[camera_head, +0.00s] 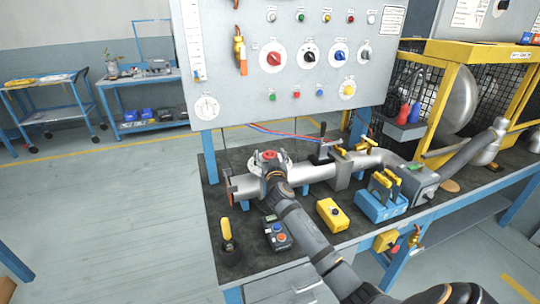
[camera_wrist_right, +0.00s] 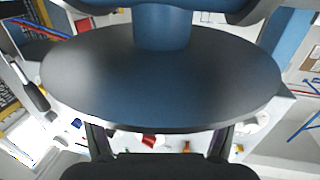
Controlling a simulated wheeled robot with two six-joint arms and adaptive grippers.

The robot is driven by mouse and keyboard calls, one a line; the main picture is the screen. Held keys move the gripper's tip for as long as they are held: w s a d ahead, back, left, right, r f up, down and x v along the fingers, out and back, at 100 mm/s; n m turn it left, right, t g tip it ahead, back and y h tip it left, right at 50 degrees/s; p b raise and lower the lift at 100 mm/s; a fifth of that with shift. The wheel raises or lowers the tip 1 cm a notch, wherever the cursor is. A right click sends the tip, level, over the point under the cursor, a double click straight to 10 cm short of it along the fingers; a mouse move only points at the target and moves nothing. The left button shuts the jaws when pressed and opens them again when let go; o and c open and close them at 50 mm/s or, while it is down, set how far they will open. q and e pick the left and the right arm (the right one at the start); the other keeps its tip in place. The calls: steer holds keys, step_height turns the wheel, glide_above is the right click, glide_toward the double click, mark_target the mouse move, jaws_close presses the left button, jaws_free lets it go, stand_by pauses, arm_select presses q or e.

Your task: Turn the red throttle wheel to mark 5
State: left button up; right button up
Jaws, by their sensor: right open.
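A red round part (camera_head: 269,154), which looks like the red throttle wheel, stands above the silver pipe on the bench in the head view. A pale dial-like plate shows around it. Its pointer and marks are too small to read. My right gripper (camera_head: 271,170) is at the near side of this wheel, open, and partly covers it; contact cannot be told. In the right wrist view a large dark disc (camera_wrist_right: 160,75) with a blue post fills the middle, close to the camera. A small red patch (camera_wrist_right: 148,141) shows below it. My left gripper is not in view.
A silver pipe (camera_head: 312,172) runs right along the bench. A grey box with buttons (camera_head: 277,234), a yellow box (camera_head: 332,214) and a blue unit with yellow handles (camera_head: 379,204) stand near my right arm. A control panel (camera_head: 235,95) rises behind.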

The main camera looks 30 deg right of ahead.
steer(key=c, duration=1.2)
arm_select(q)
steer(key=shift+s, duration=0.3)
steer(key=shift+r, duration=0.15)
arm_select(e)
steer(key=shift+r, duration=0.1)
